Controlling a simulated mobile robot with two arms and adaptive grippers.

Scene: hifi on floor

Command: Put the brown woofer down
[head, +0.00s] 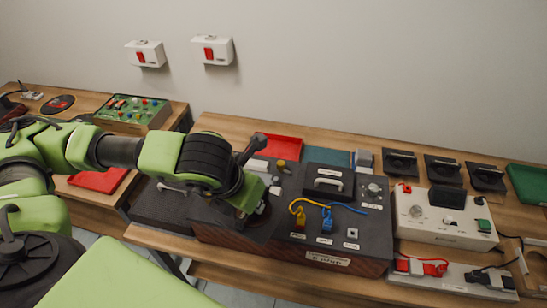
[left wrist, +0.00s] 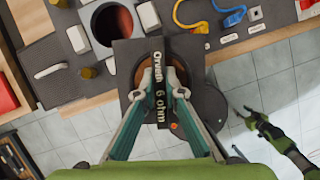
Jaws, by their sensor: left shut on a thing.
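In the left wrist view, the brown woofer shows as a dark square plate (left wrist: 127,48) with a brown ring and a strip lettered "6 ohm" across it. My left gripper (left wrist: 160,80) is shut on it, the fingers on both sides of the strip. In the head view, my left gripper (head: 256,205) hangs over the left part of the dark speaker cabinet (head: 300,262), and my arm hides most of the woofer. In the left wrist view, the cabinet has a round opening (left wrist: 112,22) just beyond the woofer. My right gripper (left wrist: 248,114) is small and dark over the floor.
Yellow and blue connectors (head: 300,215) and a black handle (head: 328,184) sit on the cabinet top. A white tester box (head: 440,220) stands to its right. A red tray (head: 278,147) lies behind.

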